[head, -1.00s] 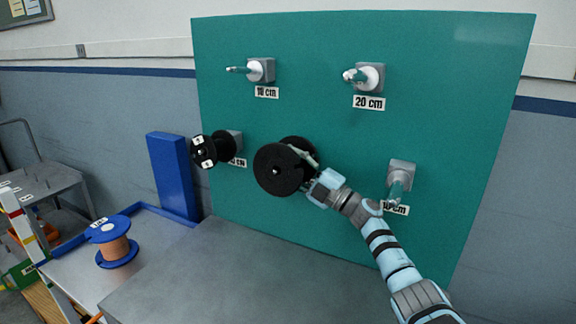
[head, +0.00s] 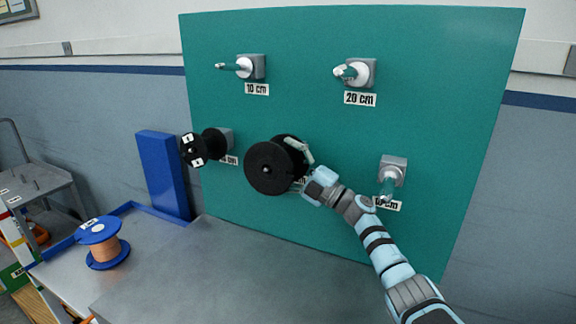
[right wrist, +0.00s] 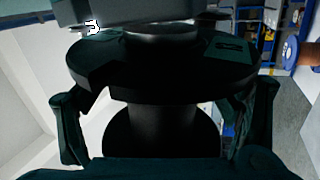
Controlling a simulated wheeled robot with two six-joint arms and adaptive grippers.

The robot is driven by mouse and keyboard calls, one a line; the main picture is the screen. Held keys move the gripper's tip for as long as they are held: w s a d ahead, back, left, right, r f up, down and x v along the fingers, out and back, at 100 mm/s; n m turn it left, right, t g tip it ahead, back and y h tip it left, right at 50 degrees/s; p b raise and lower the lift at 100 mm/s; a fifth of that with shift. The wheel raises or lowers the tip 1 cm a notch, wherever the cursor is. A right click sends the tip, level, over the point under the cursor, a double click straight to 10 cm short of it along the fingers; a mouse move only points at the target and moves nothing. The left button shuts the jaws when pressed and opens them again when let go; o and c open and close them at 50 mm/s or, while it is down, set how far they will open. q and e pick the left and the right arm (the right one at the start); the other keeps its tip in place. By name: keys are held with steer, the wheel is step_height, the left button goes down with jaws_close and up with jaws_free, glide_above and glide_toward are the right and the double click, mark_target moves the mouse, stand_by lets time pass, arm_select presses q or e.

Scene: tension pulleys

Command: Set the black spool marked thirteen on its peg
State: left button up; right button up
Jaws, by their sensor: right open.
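A black spool (head: 266,168) hangs at the middle of the teal board, its round flange facing out. A small light dot shows at its centre, and its peg is otherwise hidden. My right gripper (head: 299,168) is at its right side with fingers spread. In the right wrist view the spool (right wrist: 160,82) lies between the open fingers, with a visible gap on both sides. Its flange is close to a grey block (right wrist: 140,10) at the top. I cannot read a thirteen on it. My left gripper is not in view.
Another black spool (head: 194,150) hangs on the left peg. Empty pegs (head: 243,66), (head: 352,71) and (head: 391,176) stick out above and at lower right. A blue spool (head: 102,242) stands at lower left. The grey tabletop (head: 230,270) is clear.

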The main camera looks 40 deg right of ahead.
steer(key=b+v, duration=0.2)
steer(key=v, duration=0.6)
steer(key=shift+s+d+b, duration=0.15)
steer(key=shift+s+b, duration=0.15)
steer(key=shift+b, duration=0.1)
steer(key=shift+f, duration=0.15)
